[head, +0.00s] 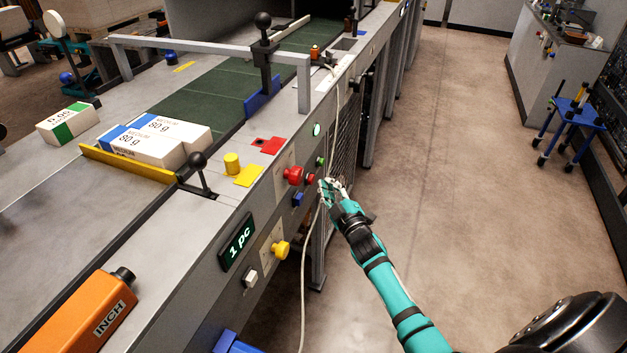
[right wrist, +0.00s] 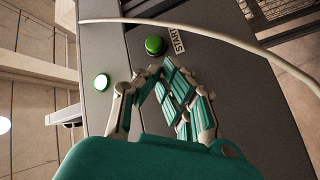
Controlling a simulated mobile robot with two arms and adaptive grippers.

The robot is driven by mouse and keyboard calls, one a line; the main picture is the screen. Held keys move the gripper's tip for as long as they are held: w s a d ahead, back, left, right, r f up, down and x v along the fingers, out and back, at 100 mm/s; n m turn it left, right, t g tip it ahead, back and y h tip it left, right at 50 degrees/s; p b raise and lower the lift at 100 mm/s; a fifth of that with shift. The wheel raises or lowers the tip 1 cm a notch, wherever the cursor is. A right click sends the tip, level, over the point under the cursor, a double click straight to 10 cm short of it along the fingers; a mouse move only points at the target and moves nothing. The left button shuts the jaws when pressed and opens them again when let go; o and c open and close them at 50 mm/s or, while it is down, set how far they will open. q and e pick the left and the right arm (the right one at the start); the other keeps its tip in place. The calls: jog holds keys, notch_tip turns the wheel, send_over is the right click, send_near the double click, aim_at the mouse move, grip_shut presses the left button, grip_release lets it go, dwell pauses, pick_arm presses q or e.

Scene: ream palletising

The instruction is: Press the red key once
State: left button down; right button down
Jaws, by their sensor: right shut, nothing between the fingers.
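On the front panel of the machine, a small red key (head: 310,180) sits just right of a larger red mushroom-shaped knob (head: 293,175). A green key (head: 321,162) is above and to the right of it. My right gripper (head: 327,187) is shut and empty, its fingertips close beside the small red key at the right; I cannot tell whether they touch. In the right wrist view the closed fingers (right wrist: 155,72) lie just below the green key (right wrist: 155,46), which has a START label. No red key shows there. My left gripper is not in view.
A blue key (head: 297,199), a yellow knob (head: 281,248) and a white key (head: 251,275) are lower on the panel. A display (head: 238,242) reads "1 pc". A pale cable (head: 303,270) hangs past the gripper. Paper reams (head: 160,142) lie on the machine.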

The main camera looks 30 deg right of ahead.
jog(key=shift+w, duration=0.1)
dwell(0.3)
jog(key=shift+w+a, duration=0.2)
jog(key=shift+a, duration=0.1)
jog(key=shift+w+a+b, duration=0.3)
jog(key=shift+w+b, duration=0.05)
dwell(0.8)
dwell(0.3)
jog(key=shift+s+d+p, duration=0.4)
jog(key=shift+s+d, duration=0.2)
jog(key=shift+s, duration=0.05)
jog(key=s+d, duration=0.1)
jog(key=s, duration=0.1)
jog(key=s+d+p, duration=0.1)
jog(key=s+d, duration=0.1)
jog(key=shift+d, duration=0.1)
